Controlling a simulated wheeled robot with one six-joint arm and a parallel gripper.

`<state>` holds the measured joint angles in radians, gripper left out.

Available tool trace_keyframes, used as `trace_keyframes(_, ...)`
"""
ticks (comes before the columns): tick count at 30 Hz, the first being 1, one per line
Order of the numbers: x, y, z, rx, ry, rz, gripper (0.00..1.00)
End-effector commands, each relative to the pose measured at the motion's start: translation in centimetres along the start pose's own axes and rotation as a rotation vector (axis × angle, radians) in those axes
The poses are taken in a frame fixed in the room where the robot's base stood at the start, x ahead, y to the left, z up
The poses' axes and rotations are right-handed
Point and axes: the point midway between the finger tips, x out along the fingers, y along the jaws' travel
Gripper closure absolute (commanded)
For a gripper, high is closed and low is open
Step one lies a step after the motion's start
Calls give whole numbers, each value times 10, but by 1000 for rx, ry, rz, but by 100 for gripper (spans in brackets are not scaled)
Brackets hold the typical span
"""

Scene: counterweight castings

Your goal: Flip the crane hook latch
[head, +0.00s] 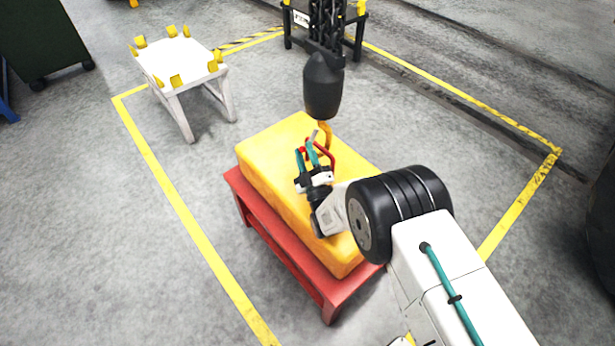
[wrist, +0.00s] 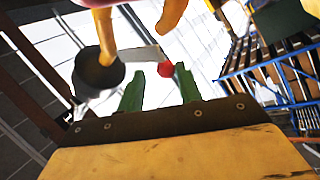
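An orange crane hook (head: 326,131) hangs below a black hook block (head: 323,85), over the yellow casting (head: 275,150). In the wrist view the orange hook (wrist: 105,35) shows at the top, with a grey latch bar (wrist: 138,54) across it. A red knob (wrist: 165,69) is at the bar's right end. My gripper (head: 307,150) is at the hook, above the casting. In the wrist view its green fingers (wrist: 158,88) are apart, with the red knob just beyond and between their tips. I cannot tell if a finger touches the knob.
The casting rests on a red stand (head: 285,262). A red loop (head: 329,158) stands on its top beside my gripper. A white stand (head: 175,62) with yellow corner pieces is at back left. Chains (head: 325,25) hang above the block. Clear floor lies left, inside yellow lines.

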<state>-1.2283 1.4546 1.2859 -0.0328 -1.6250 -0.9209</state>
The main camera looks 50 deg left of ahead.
Motion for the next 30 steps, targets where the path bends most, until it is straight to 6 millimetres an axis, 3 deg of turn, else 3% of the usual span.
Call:
trace_keyframes(2,12,18,-10,-1,3,12,71)
trace_keyframes(15,-77,42,-67,-1,1,7,71)
trace_keyframes(21,-107,50,-86,0,2,6,71)
trace_keyframes(30,-121,54,-94,-1,2,9,71)
